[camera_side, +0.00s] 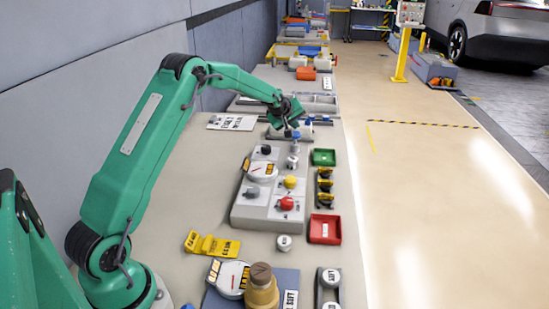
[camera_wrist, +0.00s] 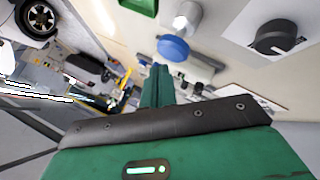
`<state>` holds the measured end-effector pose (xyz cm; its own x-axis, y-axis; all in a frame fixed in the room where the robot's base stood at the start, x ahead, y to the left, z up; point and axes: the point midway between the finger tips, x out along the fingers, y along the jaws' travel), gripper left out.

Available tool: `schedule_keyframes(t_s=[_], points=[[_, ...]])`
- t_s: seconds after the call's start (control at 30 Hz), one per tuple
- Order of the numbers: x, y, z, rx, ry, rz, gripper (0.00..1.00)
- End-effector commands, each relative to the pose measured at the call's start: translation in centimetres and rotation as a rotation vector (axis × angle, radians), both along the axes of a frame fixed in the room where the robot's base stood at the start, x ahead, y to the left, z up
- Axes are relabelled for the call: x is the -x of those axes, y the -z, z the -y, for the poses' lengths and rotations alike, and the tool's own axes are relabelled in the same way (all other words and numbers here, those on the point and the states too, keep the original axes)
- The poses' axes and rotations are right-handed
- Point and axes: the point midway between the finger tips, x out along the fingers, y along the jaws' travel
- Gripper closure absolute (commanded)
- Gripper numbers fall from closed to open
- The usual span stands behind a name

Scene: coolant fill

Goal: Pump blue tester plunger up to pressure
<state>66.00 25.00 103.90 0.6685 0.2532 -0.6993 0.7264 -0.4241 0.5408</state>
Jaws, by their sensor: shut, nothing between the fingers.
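My gripper (camera_side: 291,125) is shut and empty, just above the blue cap. In the wrist view my green fingers (camera_wrist: 155,72) are together, their tips close to the cap's lower edge. I cannot tell whether they touch it.
The grey panel (camera_side: 245,216) carries black, yellow and red knobs and a gauge. A green tray (camera_side: 323,157) and a red tray (camera_side: 311,230) lie along the right edge. A yellow sign (camera_side: 212,244) and a brown-capped bottle (camera_side: 262,288) stand nearer.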

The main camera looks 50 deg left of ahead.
Motion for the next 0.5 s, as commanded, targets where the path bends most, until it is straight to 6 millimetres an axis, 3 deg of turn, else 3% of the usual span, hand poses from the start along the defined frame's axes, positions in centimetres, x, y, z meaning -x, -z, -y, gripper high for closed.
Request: schedule_keyframes(t_s=[0.5], points=[[0.0, -2.6, 0.0, 0.000, 0.000, 0.002, 1.00]])
